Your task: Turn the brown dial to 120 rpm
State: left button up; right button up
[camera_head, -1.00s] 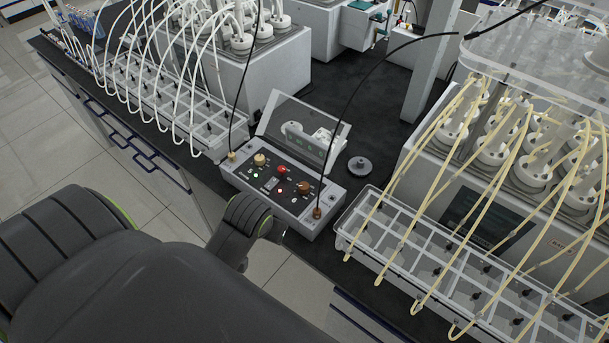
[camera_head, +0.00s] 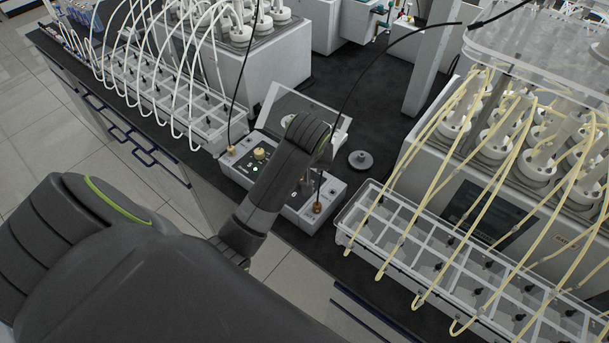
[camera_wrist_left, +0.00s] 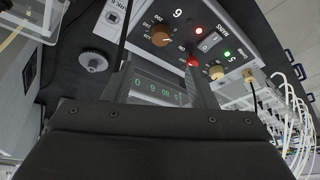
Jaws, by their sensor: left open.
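The brown dial (camera_wrist_left: 160,36) is on the sloped panel of the grey control box (camera_head: 240,172). In the head view my left arm covers the dial. My left gripper (camera_wrist_left: 159,68) is open and empty above the box, and its two dark fingers show apart in the left wrist view. The dial appears just beyond the fingertips, between them in the picture, with no clear contact. A display (camera_wrist_left: 155,88) with green digits shows upside down between the fingers; I cannot read it surely. My right gripper is out of view.
The panel also carries a red knob (camera_wrist_left: 192,62), a beige knob (camera_wrist_left: 216,73) and a switch (camera_wrist_left: 208,45). Black cables rise from both ends of the box. A grey round weight-like piece (camera_head: 360,161) stands on the bench right of it. Tube racks (camera_head: 440,258) flank the box.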

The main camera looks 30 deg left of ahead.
pick_arm(q)
jog(key=p+x, duration=0.1)
jog(key=x, duration=0.9)
jog(key=shift+w+f, duration=0.1)
jog(key=shift+f, duration=0.2)
jog(key=shift+w+a+f+p, duration=0.2)
jog(key=shift+f+p, duration=0.15)
jog(key=shift+f, duration=0.3)
jog(key=c, duration=1)
